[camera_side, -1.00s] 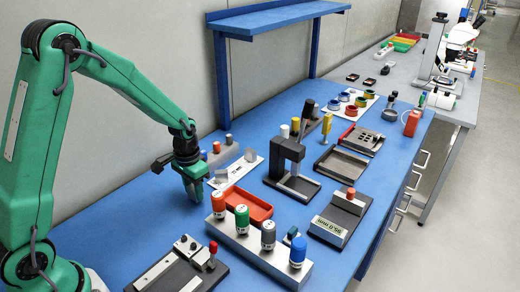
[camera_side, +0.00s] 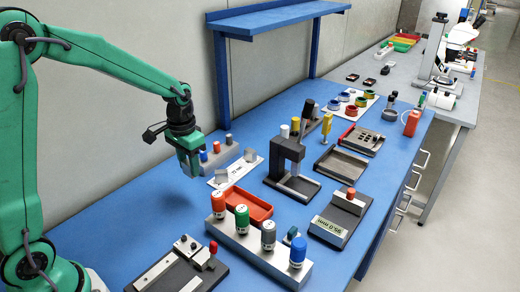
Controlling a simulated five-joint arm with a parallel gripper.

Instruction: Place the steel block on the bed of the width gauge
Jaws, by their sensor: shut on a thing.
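My gripper (camera_side: 191,168) is shut and raised above the blue bench at the left of the white plate. The steel block between its fingers is mostly hidden by them. The width gauge (camera_side: 328,229) appears to be the dark device with a lit number display and a red-topped knob, at the right front of the bench. My gripper is well to the left of it and farther back.
The white plate (camera_side: 238,168) carries grey blocks.

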